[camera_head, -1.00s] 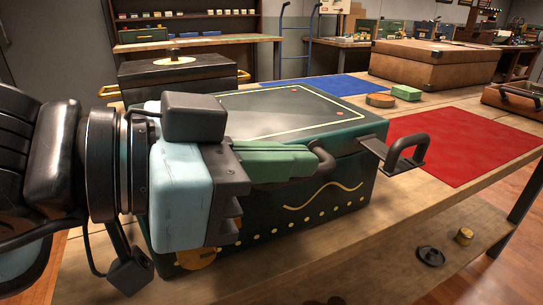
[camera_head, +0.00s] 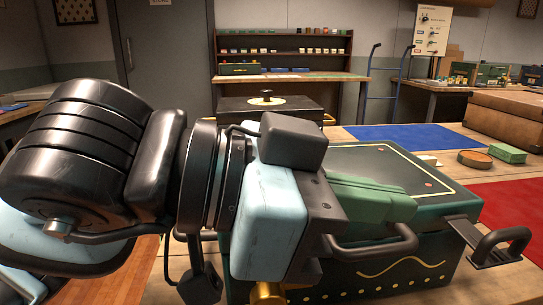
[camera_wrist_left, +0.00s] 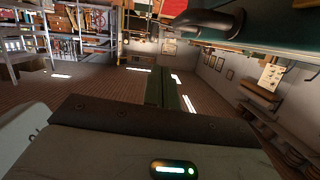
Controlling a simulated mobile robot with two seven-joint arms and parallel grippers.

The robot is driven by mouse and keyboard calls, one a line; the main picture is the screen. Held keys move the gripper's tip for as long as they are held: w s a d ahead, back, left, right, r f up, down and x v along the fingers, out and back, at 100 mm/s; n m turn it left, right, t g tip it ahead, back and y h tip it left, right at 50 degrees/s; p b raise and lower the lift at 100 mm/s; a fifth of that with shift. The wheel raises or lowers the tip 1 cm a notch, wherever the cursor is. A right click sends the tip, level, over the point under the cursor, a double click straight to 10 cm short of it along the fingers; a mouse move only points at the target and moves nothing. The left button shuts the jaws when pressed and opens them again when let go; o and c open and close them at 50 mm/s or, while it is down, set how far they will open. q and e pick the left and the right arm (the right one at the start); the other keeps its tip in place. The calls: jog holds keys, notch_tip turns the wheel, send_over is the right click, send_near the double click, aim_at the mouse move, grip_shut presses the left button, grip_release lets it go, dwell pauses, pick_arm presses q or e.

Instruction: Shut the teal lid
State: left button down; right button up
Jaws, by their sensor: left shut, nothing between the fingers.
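A dark teal box (camera_head: 440,268) with a yellow wavy line stands on the wooden table. Its teal lid (camera_head: 395,165), edged with a pale yellow line, lies flat across the top and looks level, with no clear gap in view. A dark bar handle (camera_head: 400,245) shows at the front. My left gripper (camera_head: 395,208) is shut and empty, its green fingers just above the handle and over the lid's front edge; I cannot tell whether they touch. The fingers also show in the left wrist view (camera_wrist_left: 161,88). My arm hides the box's left part. My right gripper is not in view.
A second dark handle on a bracket (camera_head: 498,247) juts from the box's right side. A dark chest (camera_head: 270,108) stands behind.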

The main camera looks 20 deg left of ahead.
pick_arm(q)
jog(key=v, duration=0.9)
jog(key=shift+s+a, duration=0.2)
jog(key=shift+a, duration=0.1)
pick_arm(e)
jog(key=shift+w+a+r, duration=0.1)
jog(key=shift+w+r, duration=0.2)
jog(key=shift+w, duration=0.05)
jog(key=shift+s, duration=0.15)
